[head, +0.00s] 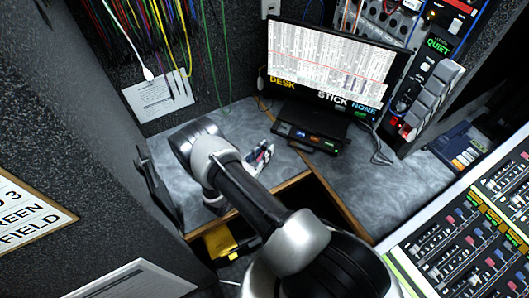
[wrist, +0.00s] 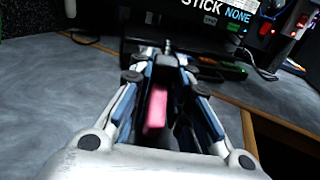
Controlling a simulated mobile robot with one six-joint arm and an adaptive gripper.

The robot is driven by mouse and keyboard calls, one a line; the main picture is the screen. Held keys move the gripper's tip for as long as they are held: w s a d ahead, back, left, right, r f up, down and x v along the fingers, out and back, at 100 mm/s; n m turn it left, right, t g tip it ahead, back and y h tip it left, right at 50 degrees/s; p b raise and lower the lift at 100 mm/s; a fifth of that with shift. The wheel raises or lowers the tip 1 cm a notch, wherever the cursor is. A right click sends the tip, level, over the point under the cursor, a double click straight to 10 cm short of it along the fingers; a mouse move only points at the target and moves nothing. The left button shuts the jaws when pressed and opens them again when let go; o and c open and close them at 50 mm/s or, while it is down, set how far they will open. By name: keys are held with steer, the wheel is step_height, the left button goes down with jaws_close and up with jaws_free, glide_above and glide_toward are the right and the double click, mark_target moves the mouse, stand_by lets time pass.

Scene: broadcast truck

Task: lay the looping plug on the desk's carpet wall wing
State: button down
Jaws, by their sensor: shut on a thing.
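My gripper (wrist: 163,75) is shut on a small pink-bodied piece, which I take to be the looping plug (wrist: 155,108). Its pink side shows between the fingers; a narrow metal tip appears to point away past them. The fingers hide the rest. In the head view my gripper (head: 264,153) hangs over the grey marbled desk (head: 240,120), left of the monitor's base. The left part of the desk (head: 166,160) lies against speckled carpet walls and looks like the carpet wall wing. I cannot tell the exact height of the plug above the desk.
A monitor (head: 325,65) and a small box with lit buttons (head: 308,138) stand behind my gripper. Cables hang on the back wall. A wooden edge (head: 340,208) borders a dark opening with a yellow item (head: 222,240) below. The desk's left part is largely clear.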

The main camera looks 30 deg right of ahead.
steer(key=shift+r, duration=0.1)
steer(key=c, duration=1.5)
jaws_free()
steer(key=shift+r, duration=0.1)
steer(key=p+v, duration=0.1)
steer(key=v, duration=0.6)
steer(key=shift+a+p, duration=0.1)
steer(key=shift+p, duration=0.2)
steer(key=shift+s+a, duration=0.1)
